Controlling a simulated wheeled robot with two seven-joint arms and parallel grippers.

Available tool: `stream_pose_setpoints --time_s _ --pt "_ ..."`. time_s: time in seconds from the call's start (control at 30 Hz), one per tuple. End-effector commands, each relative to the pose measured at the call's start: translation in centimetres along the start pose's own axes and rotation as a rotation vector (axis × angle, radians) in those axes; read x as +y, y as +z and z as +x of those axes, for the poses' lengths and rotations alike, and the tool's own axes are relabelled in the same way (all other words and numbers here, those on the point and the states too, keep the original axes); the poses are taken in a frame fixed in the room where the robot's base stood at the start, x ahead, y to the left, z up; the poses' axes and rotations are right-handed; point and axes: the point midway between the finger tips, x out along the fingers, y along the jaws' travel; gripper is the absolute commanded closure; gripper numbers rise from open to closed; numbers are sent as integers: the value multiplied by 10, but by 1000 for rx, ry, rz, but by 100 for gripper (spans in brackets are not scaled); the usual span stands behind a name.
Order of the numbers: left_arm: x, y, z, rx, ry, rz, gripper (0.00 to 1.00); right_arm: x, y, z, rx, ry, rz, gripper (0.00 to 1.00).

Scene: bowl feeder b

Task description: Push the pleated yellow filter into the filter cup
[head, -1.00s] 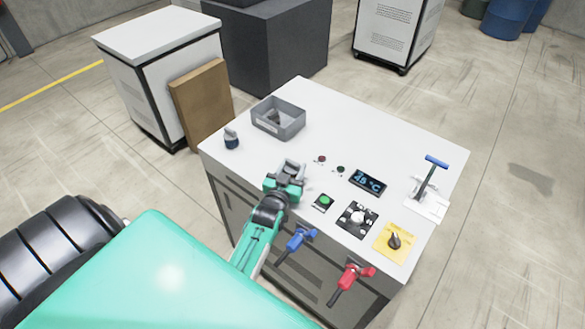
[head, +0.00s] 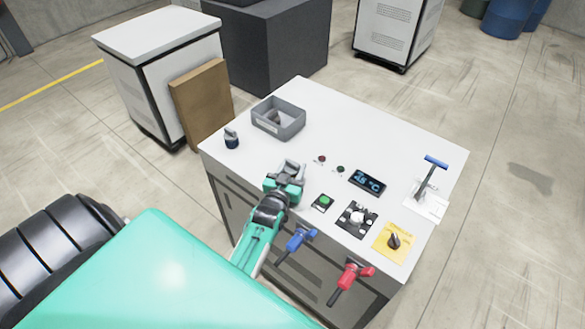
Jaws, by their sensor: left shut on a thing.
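My left gripper (head: 291,168) is over the near left part of the white table top (head: 310,105). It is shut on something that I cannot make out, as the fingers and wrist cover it. I cannot pick out the pleated yellow filter or the filter cup for sure in this view. My right gripper is not in view.
A grey bin (head: 279,119) with a grey part inside stands behind the gripper. A small dark jar-like thing (head: 232,138) is at the left edge. To the right are a display (head: 367,182), a green button (head: 325,201), a black panel (head: 357,219), a yellow plate (head: 388,252) and a blue T-handle (head: 435,162).

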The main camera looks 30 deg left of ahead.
Motion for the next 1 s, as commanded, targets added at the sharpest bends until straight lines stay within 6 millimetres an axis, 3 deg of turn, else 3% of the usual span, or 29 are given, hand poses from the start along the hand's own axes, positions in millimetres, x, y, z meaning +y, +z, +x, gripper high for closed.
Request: stream_pose_setpoints --time_s 0.23,1.0 --pt "0 10 -2 -15 1 1 79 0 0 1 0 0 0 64" --pt "1 8 -3 -18 1 2 79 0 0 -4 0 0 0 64"
